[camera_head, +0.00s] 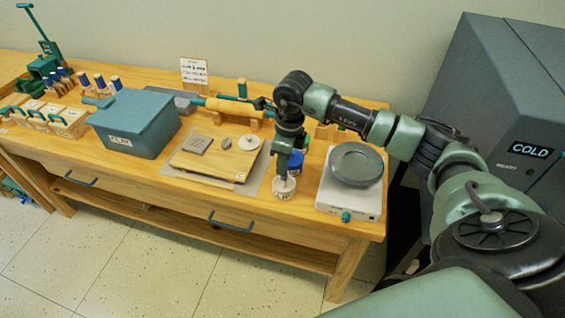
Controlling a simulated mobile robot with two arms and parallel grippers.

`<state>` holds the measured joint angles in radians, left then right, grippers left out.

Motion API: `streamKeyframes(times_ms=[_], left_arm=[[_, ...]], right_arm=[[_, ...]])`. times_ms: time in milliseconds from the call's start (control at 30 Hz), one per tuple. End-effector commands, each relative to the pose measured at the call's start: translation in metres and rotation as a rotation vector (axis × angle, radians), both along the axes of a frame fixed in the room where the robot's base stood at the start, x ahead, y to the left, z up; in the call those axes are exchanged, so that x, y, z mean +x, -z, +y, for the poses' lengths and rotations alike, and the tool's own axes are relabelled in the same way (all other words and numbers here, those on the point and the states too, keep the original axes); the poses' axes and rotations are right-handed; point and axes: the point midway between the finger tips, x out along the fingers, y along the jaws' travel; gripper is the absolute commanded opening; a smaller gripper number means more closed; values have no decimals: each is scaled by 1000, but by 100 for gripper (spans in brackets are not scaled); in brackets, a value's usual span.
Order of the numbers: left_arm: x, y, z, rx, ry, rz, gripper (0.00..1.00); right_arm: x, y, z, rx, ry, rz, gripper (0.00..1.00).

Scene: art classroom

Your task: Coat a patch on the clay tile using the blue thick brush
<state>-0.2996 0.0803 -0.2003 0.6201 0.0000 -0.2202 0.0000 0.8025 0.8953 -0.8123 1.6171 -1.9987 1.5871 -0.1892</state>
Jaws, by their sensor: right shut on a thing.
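The clay tile (197,144) is a grey square lying flat on the left of a wooden board (212,166). My right gripper (283,168) points down right of the board, over a small white labelled jar (284,190). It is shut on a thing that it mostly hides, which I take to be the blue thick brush. The lower end of what it holds is at the jar's mouth; whether it is inside I cannot tell. Something blue (296,170) shows just behind the gripper. My left gripper is not in view.
A round pale disc (249,143) and a small grey lump lie on the board. A grey-blue lidded box (136,122) stands left. A scale with a round grey plate (356,164) stands right. A rolling pin (228,106) lies behind. Wooden trays and blue-topped tools are far left.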

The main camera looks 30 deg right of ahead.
Motion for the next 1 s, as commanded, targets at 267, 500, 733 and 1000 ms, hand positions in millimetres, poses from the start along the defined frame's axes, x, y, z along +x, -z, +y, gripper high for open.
streamKeyframes(times_ms=[267, 500, 733, 1000], left_arm=[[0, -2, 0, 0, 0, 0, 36], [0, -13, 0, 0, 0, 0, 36], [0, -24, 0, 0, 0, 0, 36], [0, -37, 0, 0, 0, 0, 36]], right_arm=[[-1, -1, 0, 0, -1, 4, 0], [0, -20, 0, -1, 0, 1, 0], [0, -38, 0, -1, 0, 2, 0], [0, -60, 0, 0, 0, 0, 0]])
